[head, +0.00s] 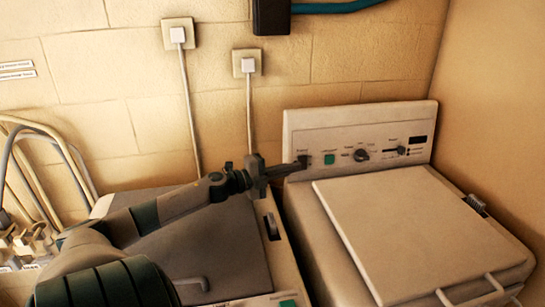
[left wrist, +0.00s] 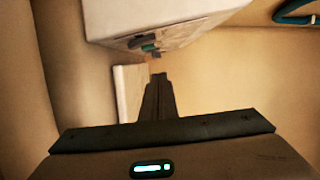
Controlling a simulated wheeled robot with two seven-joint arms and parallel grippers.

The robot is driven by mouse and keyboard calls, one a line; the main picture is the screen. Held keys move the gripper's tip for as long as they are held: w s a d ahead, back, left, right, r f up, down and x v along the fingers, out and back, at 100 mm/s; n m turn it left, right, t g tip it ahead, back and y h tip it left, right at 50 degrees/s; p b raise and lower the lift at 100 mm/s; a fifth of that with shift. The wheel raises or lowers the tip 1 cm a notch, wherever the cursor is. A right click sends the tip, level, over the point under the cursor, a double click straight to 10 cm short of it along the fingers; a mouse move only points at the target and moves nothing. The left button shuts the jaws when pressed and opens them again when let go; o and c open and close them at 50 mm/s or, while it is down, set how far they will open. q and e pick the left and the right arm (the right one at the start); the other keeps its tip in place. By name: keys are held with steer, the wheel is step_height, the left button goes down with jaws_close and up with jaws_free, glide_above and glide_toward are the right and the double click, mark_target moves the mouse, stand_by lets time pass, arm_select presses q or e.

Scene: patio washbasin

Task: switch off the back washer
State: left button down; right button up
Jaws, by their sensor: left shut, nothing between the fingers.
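A white washer (head: 405,225) with a raised control panel (head: 425,135) stands at the right in the head view, against the wall. I take it for the back washer. Its panel has a green button (head: 329,159), a round dark knob (head: 361,155), a smaller knob (head: 401,150) and a dark display (head: 417,139). My left gripper (head: 300,162) is shut and empty, its tips at the panel's left end, left of the green button. I cannot tell if they touch. The left wrist view shows the closed fingers (left wrist: 158,80) below a pale box-like body (left wrist: 165,15). My right gripper is not in view.
Another washer (head: 275,235) stands to the left, partly under my left arm, with a green button (head: 287,303) at its front. Two plugged sockets (head: 190,33) (head: 254,63) have cables down the wall. Curved pipes or hoses (head: 40,150) are at the far left.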

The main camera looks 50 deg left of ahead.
arm_select(q)
steer(key=b+v, duration=0.1)
steer(key=v, duration=0.5)
stand_by(0.3)
steer(key=shift+s+a+r, duration=0.1)
steer(key=shift+s+r, duration=0.05)
stand_by(0.5)
